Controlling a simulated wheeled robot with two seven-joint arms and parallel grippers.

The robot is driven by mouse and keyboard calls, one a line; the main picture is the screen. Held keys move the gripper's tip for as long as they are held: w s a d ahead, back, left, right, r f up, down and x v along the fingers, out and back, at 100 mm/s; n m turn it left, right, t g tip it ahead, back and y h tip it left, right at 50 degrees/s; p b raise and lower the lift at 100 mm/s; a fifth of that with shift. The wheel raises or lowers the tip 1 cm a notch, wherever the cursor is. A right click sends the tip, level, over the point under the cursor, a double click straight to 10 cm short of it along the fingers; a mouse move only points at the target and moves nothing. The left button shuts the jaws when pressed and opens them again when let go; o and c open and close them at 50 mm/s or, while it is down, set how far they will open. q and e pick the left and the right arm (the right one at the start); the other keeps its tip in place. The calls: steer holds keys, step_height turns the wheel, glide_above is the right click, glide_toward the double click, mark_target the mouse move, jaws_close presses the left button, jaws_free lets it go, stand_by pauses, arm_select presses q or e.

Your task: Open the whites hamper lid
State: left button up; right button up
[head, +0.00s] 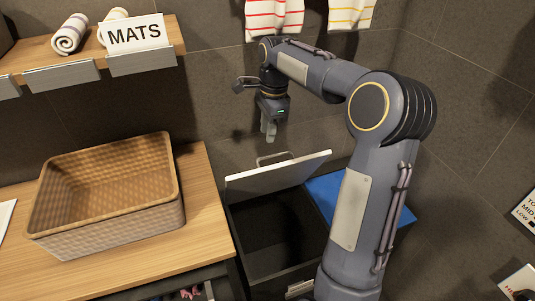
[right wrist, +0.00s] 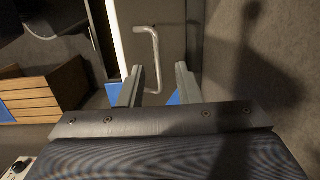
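The whites hamper (head: 275,235) stands below the counter, its dark inside showing. Its white lid (head: 275,175) is raised and tilted up at the back, with a metal loop handle (head: 272,158) on it. In the right wrist view the handle (right wrist: 154,50) appears between and beyond my finger tips. My right gripper (head: 269,130) is above the lid and handle, pointing down, apparently apart from them. In the wrist view its two fingers (right wrist: 159,68) are spread with nothing held between them. My left gripper is not in view.
A blue lid (head: 325,190) lies right of the white one, partly behind my right arm. A wicker basket (head: 110,200) stands on the wooden counter (head: 205,200) at left. A shelf with a MATS sign (head: 135,35) and rolled towels is above. Striped towels (head: 272,18) hang on the back wall.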

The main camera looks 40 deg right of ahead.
steer(key=shift+s+d+g+h, duration=0.15)
steer(key=shift+s+d+h, duration=0.1)
steer(key=shift+d, duration=0.15)
steer(key=shift+s+d+g+h, duration=0.15)
steer(key=shift+d+h, duration=0.1)
steer(key=shift+d, duration=0.15)
steer(key=b, duration=0.1)
glide_above(270, 175)
steer(key=w+d, duration=0.3)
steer(key=d, duration=0.1)
step_height(270, 175, down, 8)
steer(key=shift+a+r, duration=0.1)
steer(key=shift+r, duration=0.15)
steer(key=shift+c, duration=0.3)
jaws_close()
